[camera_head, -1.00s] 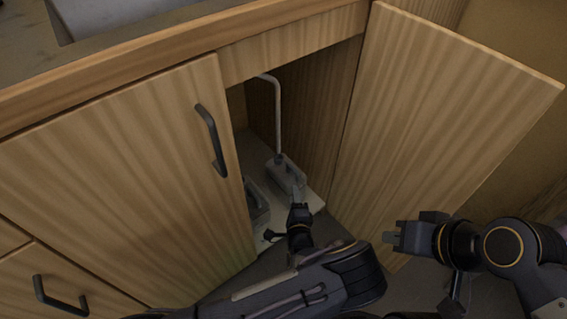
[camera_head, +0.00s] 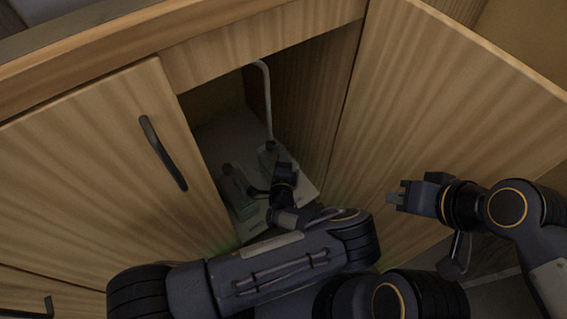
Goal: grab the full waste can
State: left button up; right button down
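Two small grey cans stand on the pale cabinet floor. One can (camera_head: 239,191) with a dark cap is at the left, partly behind the left door. The other can (camera_head: 267,160) stands further back, below the end of a white pipe (camera_head: 267,95), and is partly covered by my gripper. I cannot tell from their looks which is full. My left gripper (camera_head: 277,165) is inside the cabinet, at the front of the rear can; its fingers are too dark and small to read. My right gripper (camera_head: 397,197) is outside, in front of the open right door, holding nothing visible.
The right cabinet door (camera_head: 450,110) stands open. The left door (camera_head: 110,165), with a dark handle (camera_head: 163,153), borders the opening. The countertop edge (camera_head: 90,62) runs above. Bare cabinet floor (camera_head: 303,187) shows right of the cans.

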pick_arm(q)
jog(key=shift+c, duration=0.2)
grip_shut()
dwell(1.2)
jog(key=shift+w+r, duration=0.1)
jog(key=shift+r, duration=0.15)
